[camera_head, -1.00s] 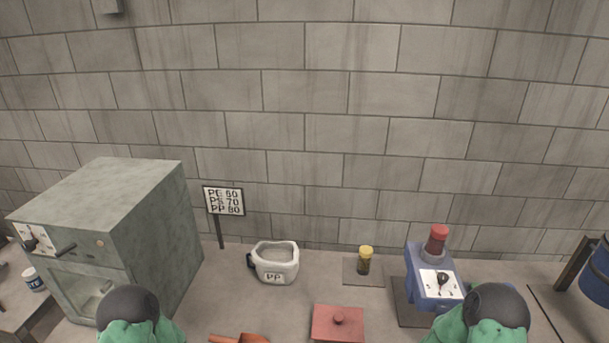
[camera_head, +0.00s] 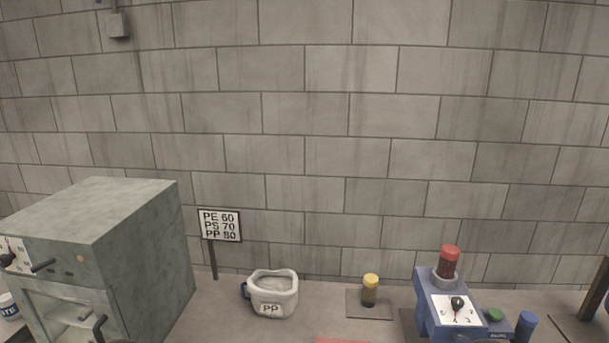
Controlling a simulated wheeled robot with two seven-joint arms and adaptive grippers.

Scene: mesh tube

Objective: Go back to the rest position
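Neither of my grippers shows in the head view now. Only thin dark slivers, perhaps the tops of my arms, may touch the bottom edge at left and right. On the bench stand a grey-green oven-like box (camera_head: 135,265) with handles at the left, a white bag (camera_head: 272,296) marked PP, a small yellow-capped jar (camera_head: 370,289) on a square plate, and a blue device (camera_head: 432,305) with a dial and a red-topped tube (camera_head: 449,261). What my grippers hold, if anything, is hidden.
A sign (camera_head: 219,225) listing PE 60, PS 70, PP 80 stands behind the bench beside the box. A red edge (camera_head: 342,340) shows at the bottom. A white cup (camera_head: 9,306) is at far left. A block wall (camera_head: 350,120) closes the back.

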